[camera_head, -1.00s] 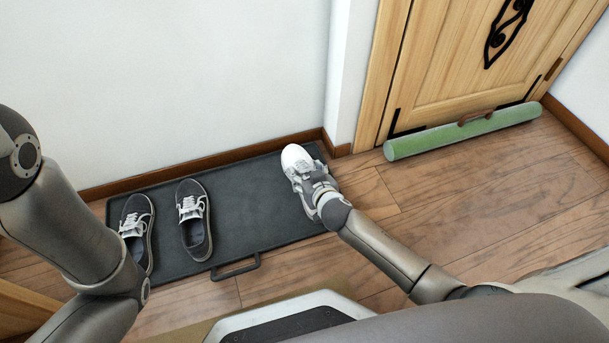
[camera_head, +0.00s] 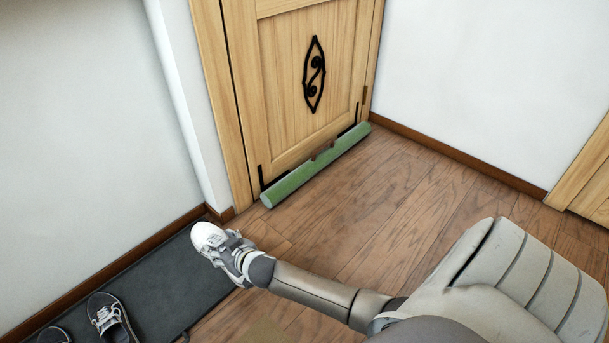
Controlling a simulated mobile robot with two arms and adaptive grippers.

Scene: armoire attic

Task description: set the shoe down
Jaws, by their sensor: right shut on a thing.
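A white shoe (camera_head: 207,236) is in my right gripper (camera_head: 234,250), over the right end of a dark grey shoe tray (camera_head: 170,292) on the floor. The gripper is shut on the shoe, and its fingers and wrist cover part of it. I cannot tell whether the sole touches the tray. A dark shoe with white laces (camera_head: 108,318) stands on the tray to the left, partly cut off by the lower edge, with part of another dark shoe (camera_head: 50,336) beside it. My left gripper is not in view.
A green draft roll (camera_head: 312,168) lies along the foot of a wooden door (camera_head: 285,90). White walls rise behind the tray and at the right. The wooden floor (camera_head: 385,215) between the door and my right arm is clear.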

